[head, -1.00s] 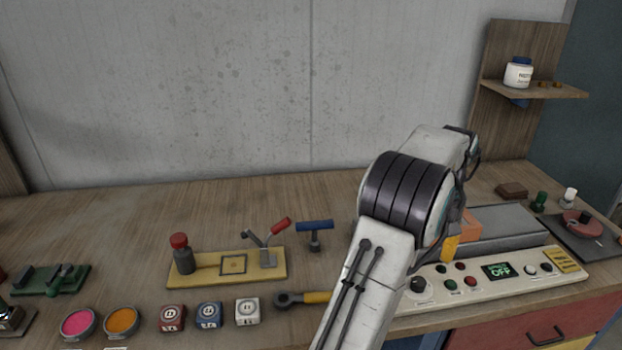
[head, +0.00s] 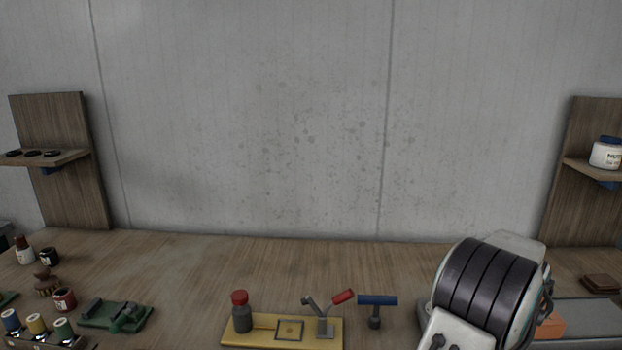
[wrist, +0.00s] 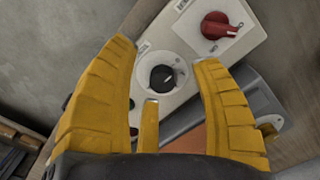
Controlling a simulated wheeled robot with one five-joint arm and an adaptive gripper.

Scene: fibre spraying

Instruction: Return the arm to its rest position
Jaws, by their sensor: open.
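My gripper (wrist: 165,50) shows in the wrist view with its yellow fingers spread apart and nothing between them. Past the fingertips is a pale control panel with a black knob (wrist: 161,77) and a red knob (wrist: 215,26). In the head view, my arm stands at the lower right, over the workbench (head: 200,265). The gripper itself is hidden behind the arm there.
A yellow board (head: 260,335) with a red-capped bottle (head: 240,312) and a red-handled lever (head: 342,297) lies left of my arm. A blue T-handled tool (head: 377,302) stands nearer it. Wall shelves (head: 45,158) flank the bench. The bench's back middle is clear.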

